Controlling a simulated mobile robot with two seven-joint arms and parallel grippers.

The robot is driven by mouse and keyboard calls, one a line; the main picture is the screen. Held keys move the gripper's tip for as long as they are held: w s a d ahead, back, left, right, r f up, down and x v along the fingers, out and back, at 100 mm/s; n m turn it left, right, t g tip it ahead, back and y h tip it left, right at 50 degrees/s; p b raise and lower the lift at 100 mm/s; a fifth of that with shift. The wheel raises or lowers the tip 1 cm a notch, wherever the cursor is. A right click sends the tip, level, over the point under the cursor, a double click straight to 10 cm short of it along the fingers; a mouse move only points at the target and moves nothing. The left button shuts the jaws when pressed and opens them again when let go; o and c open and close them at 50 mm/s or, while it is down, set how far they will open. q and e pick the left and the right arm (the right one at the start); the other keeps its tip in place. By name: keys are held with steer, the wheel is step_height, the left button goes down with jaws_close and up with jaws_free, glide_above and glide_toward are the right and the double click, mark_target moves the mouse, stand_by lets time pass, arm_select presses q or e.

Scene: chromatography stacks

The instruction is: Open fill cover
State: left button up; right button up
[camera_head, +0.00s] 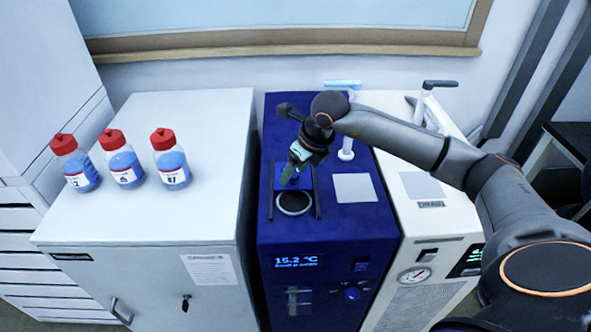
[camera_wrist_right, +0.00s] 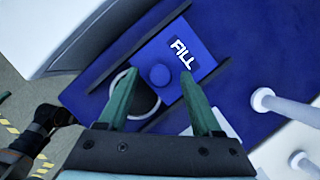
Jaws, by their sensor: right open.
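The fill cover is a blue square plate marked FILL with a round blue knob, seen in the right wrist view (camera_wrist_right: 205,52). It sits between two dark rails on the blue unit (camera_head: 330,240). In the head view, a round opening with a pale ring (camera_head: 293,203) shows almost whole in front of the cover. My right gripper (camera_head: 289,177) reaches down over the cover from behind. In the right wrist view its green fingers are open, with the knob (camera_wrist_right: 159,75) between their tips in the picture; contact cannot be told.
A white cabinet (camera_head: 200,130) on the left bears several red-capped bottles (camera_head: 122,160). A white unit with a gauge (camera_head: 435,235) stands at right. Pale upright fittings (camera_head: 346,140) rise behind on the blue unit. A grey square plate (camera_head: 355,188) lies right of the cover.

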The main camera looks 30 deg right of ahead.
steer(key=v, duration=1.2)
steer(key=shift+r, duration=0.25)
steer(key=shift+s, duration=0.1)
steer(key=shift+s+f, duration=0.1)
